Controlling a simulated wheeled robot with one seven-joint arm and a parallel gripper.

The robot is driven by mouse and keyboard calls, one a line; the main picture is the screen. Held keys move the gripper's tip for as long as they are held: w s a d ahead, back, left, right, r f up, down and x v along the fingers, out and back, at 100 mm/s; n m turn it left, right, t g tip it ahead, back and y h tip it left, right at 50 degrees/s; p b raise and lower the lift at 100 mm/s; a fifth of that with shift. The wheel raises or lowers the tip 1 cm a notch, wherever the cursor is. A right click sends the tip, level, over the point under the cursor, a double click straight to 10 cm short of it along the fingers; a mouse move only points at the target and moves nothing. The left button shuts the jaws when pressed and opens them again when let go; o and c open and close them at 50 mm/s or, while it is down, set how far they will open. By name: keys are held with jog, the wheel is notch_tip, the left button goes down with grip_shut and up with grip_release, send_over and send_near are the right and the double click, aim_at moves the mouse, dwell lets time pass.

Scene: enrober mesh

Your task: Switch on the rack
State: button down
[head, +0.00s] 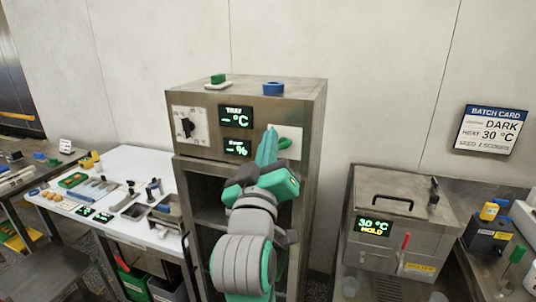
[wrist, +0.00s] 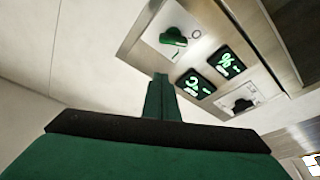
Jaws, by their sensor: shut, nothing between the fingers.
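The rack (head: 319,130) is a steel cabinet with a control panel on top and shelves below. A green knob (head: 285,143) sits on a white plate at the panel's right; it also shows in the wrist view (wrist: 173,38). A black knob (head: 187,127) on a white plate is at the panel's left. Between them, two lit displays (head: 236,117) show dashes, one with °C and one with %. My gripper (head: 269,137) is shut and empty, in front of the panel beside the green knob. In the wrist view its fingertips (wrist: 160,79) look apart from the knob.
A white worktable (head: 128,166) with tools stands at left. A metal machine (head: 403,207) reading 30 °C HOLD, with a red lever, stands at right. A batch card (head: 491,130) hangs on the wall.

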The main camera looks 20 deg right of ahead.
aim_at(283, 145)
jog(key=x, duration=0.4)
jog(key=shift+w+d, duration=0.1)
jog(key=shift+w, duration=0.05)
jog(key=shift+s+d+f, duration=0.2)
jog(key=shift+d+f, duration=0.1)
jog(key=shift+f, duration=0.3)
jog(key=shift+s+d+f, duration=0.2)
jog(key=shift+d+f, duration=0.05)
jog(key=shift+f, duration=0.4)
jog(key=shift+s+d+f, duration=0.15)
jog(key=shift+d+f, duration=0.05)
jog(key=shift+f, duration=0.25)
